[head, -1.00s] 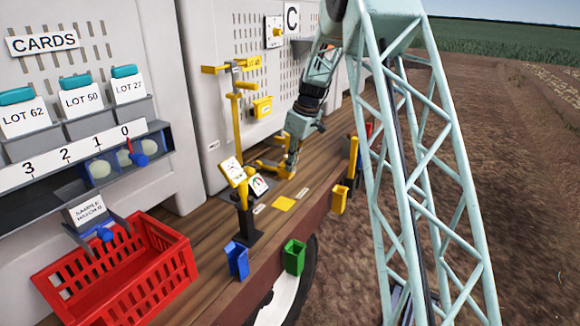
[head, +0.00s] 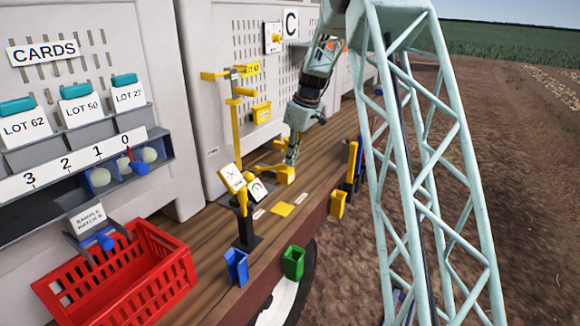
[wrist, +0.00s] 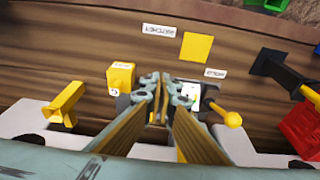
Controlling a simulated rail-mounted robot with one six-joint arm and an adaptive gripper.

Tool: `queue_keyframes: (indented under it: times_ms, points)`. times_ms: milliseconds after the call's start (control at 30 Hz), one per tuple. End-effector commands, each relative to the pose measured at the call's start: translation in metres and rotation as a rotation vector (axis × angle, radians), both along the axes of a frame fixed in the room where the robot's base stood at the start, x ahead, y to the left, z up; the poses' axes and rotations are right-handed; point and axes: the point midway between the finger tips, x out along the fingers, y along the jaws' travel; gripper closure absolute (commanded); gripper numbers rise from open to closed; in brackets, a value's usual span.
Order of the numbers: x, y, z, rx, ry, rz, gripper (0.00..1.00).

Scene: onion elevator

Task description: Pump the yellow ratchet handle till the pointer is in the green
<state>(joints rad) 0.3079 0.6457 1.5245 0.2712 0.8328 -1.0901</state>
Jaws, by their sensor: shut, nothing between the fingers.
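A yellow block-ended handle (head: 285,175) stands low over the wooden deck, near the wall. It appears to be the ratchet handle, and its block (wrist: 120,77) shows left of my fingers in the wrist view, near the "RATCHET" label (wrist: 163,30). My gripper (head: 292,156) is just above and beside the block; whether they touch is unclear. In the wrist view my gripper (wrist: 164,84) has its fingers together and empty.
A black post (head: 247,238) with a yellow-framed card (head: 232,178) stands left of the handle. A flat yellow square (head: 283,210) lies on the deck. A yellow upright (head: 236,128) is behind. Blue (head: 236,265), green (head: 293,262) and yellow (head: 338,204) holders hang along the front edge.

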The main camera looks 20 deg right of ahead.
Motion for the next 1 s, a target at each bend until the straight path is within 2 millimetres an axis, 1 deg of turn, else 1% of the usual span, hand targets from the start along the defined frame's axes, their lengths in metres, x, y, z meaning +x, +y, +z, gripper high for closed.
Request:
queue_keyframes:
  times_ms: [33,200,400,500,700,1000]
  points:
    - [-0.003,-0.003,0.007,-0.001,-0.002,-0.001,1.00]
    - [-0.012,-0.010,0.030,-0.001,-0.003,-0.002,1.00]
    - [-0.022,-0.017,0.055,-0.001,-0.003,-0.001,1.00]
    - [-0.026,-0.019,0.064,-0.002,-0.002,-0.001,1.00]
    - [-0.031,-0.023,0.074,-0.001,-0.002,0.000,1.00]
    - [-0.032,-0.023,0.077,-0.001,-0.002,0.000,1.00]
